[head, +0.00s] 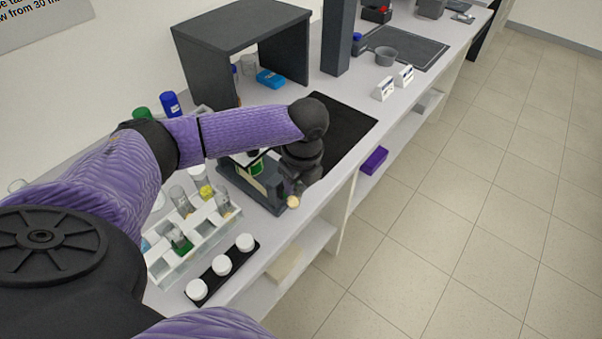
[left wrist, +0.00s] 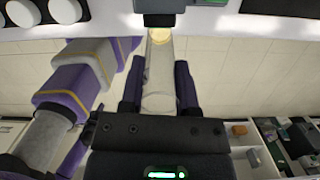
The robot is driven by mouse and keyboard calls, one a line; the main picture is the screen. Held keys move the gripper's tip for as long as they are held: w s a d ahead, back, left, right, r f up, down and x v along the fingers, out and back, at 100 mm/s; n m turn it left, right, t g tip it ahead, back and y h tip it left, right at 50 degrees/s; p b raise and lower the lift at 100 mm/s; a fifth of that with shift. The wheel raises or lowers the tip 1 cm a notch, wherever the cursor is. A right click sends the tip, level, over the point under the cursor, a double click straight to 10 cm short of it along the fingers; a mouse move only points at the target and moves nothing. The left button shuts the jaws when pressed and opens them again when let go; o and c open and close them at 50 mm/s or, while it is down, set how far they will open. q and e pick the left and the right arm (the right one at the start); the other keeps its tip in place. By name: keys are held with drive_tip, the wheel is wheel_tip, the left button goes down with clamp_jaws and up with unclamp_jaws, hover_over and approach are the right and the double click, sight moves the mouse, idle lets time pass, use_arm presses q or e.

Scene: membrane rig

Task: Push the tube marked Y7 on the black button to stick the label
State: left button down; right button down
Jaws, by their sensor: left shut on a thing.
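My left gripper (head: 298,180) is at the front of the dark labelling device (head: 262,188) on the bench. It is shut on a clear tube with a pale yellow end (head: 293,202). In the left wrist view the tube (left wrist: 160,72) lies between the two purple-and-dark fingers (left wrist: 158,85). Its yellow end points at a dark block (left wrist: 160,19) of the device and looks very close to it; I cannot tell whether they touch. My right gripper is not in view.
A white rack (head: 168,266) with several tubes stands left of the device. A black strip (head: 207,277) with three white-capped jars lies at the bench's front edge. A black mat (head: 345,125) and a dark shelter (head: 240,28) are behind. The floor in front is clear.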

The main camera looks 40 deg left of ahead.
use_arm(q)
drive_tip(key=c, duration=0.9)
unclamp_jaws()
drive_tip(key=shift+c, duration=0.2)
clamp_jaws()
drive_tip(key=shift+a, duration=0.5)
drive_tip(key=d+r+p, duration=0.4)
drive_tip(key=r+p, duration=0.1)
drive_tip(key=p, duration=0.3)
